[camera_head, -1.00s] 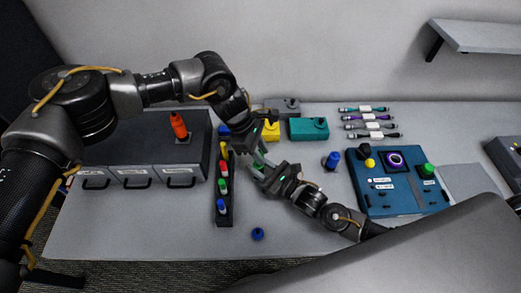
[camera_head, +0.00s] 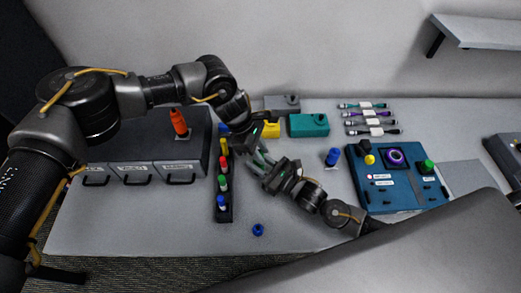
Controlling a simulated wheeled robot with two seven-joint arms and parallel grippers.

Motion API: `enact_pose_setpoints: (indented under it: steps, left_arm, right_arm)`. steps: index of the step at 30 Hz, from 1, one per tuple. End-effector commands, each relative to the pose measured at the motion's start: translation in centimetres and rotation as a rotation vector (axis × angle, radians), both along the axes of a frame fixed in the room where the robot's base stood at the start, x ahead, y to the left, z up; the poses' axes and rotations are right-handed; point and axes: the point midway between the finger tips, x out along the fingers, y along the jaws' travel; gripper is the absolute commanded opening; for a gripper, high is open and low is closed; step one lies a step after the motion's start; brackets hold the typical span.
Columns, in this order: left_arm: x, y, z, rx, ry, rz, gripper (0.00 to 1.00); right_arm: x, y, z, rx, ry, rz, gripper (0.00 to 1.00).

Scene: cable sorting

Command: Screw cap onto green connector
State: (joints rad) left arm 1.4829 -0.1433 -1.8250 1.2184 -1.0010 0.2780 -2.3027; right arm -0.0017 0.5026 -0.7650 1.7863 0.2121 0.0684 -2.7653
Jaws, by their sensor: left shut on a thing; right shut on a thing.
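My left gripper (camera_head: 249,143) is shut, pointing down beside the upper end of the connector rack. My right gripper (camera_head: 262,162) reaches in from the lower right, close below the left gripper, and is shut. A greyish-green shape shows between the two grippers. Fingers and held things overlap and are too small to tell apart, so I cannot tell which holds a connector or cap. A green connector (camera_head: 223,183) stands in the rack (camera_head: 222,216), between a red one (camera_head: 222,163) and a blue one (camera_head: 221,202). A small blue cap (camera_head: 257,230) lies on the table.
Grey drawers (camera_head: 135,157) with an orange bottle (camera_head: 179,122) on top stand left. A teal box (camera_head: 309,126), a yellow box (camera_head: 271,130) and a grey box (camera_head: 283,104) are behind. A blue connector (camera_head: 332,157) and a blue panel (camera_head: 397,197) are right.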

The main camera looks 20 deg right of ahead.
Motion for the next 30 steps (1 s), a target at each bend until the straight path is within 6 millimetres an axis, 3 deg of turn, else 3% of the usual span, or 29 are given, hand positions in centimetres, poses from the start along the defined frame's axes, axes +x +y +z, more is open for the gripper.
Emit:
enact_pose_setpoints:
  steps: [17,25,30]
  left_arm:
    - [0.0,0.0,-1.0,0.0,-0.002,-0.02,0.05]
    - [-0.2,0.1,-1.1,0.008,-0.004,-0.459,0.05]
    - [-0.2,0.3,-1.0,0.001,-0.002,-0.597,0.05]
  right_arm:
    - [0.0,0.0,0.0,0.001,-0.001,0.0,0.0]
    - [0.0,0.0,0.0,0.0,-0.001,-0.001,0.0]
    - [0.0,0.0,0.0,0.0,-0.001,-0.001,0.0]
